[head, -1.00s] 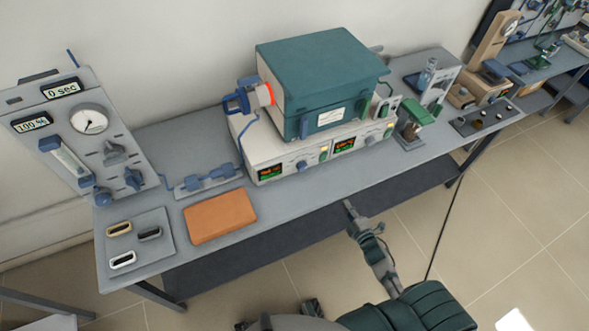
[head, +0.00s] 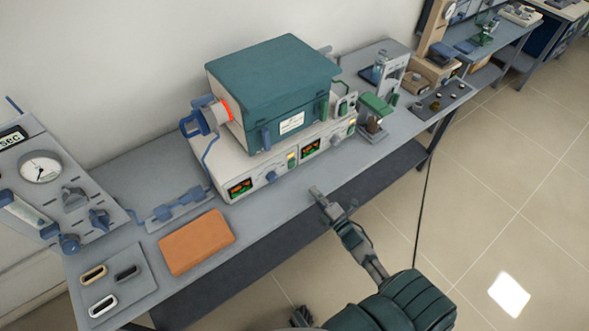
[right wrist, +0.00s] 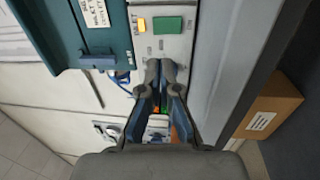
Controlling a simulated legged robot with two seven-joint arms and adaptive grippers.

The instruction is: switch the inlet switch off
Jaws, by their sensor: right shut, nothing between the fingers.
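My right gripper (head: 317,194) is shut and empty, in front of the furnace's control base at the table's front edge. In the right wrist view its shut fingertips (right wrist: 161,68) point at a pale panel with a green rocker switch (right wrist: 167,25) and a small yellow lamp (right wrist: 141,25). The fingertips appear apart from the switch. In the head view the teal furnace (head: 272,75) sits on a white base with two lit displays, a left one (head: 240,187) and a right one (head: 311,148). No label reads as inlet switch. My left gripper is not clearly seen.
An orange pad (head: 197,243) and a grey tray with several small holders (head: 115,284) lie left on the table. A gauge panel (head: 50,190) stands at the far left. A green-topped device (head: 376,106) stands right of the furnace. The front tabletop strip is clear.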

